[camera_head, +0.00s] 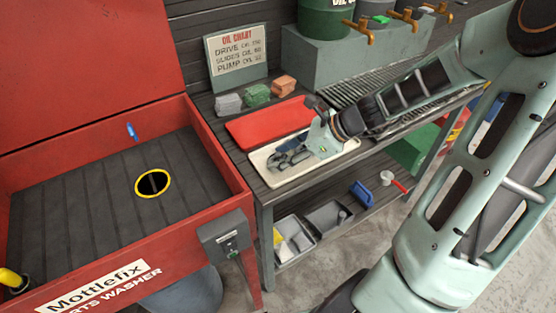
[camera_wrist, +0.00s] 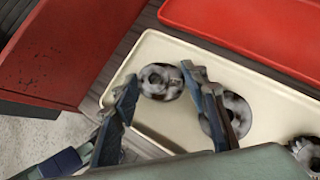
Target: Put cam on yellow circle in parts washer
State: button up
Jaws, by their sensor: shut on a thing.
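My gripper (camera_head: 290,157) is over the cream tray (camera_head: 340,155) on the bench. In the wrist view, my gripper (camera_wrist: 160,76) is shut on a grey, mottled cam (camera_wrist: 161,91) with a central hole, one finger on each side. The cam is at the tray's surface or just above it; I cannot tell which. A second cam (camera_wrist: 238,112) lies partly behind the right finger, and a third cam (camera_wrist: 308,152) is cut off at the right edge. The yellow circle (camera_head: 153,196) rings a dark centre on the ribbed floor of the open red parts washer (camera_head: 218,150), left of the bench.
A red tray (camera_head: 262,128) lies behind the cream tray. Grey, green and orange blocks (camera_head: 257,94) and an oil chart (camera_head: 237,55) stand farther back. The washer's raised wall lies between tray and circle. A small blue item (camera_head: 131,131) is at its back wall; its floor is mostly clear.

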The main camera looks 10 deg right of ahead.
jog(key=c, duration=0.6)
jog(key=shift+o, duration=0.2)
jog(key=shift+r, duration=0.5)
notch_tip(320, 180, up, 3)
jog(key=shift+f+p, duration=0.1)
jog(key=shift+p, duration=0.65)
jog(key=s+r+p, duration=0.3)
jog(key=s+r, duration=0.6)
jog(key=s, duration=0.5)
jog(key=shift+p, duration=0.4)
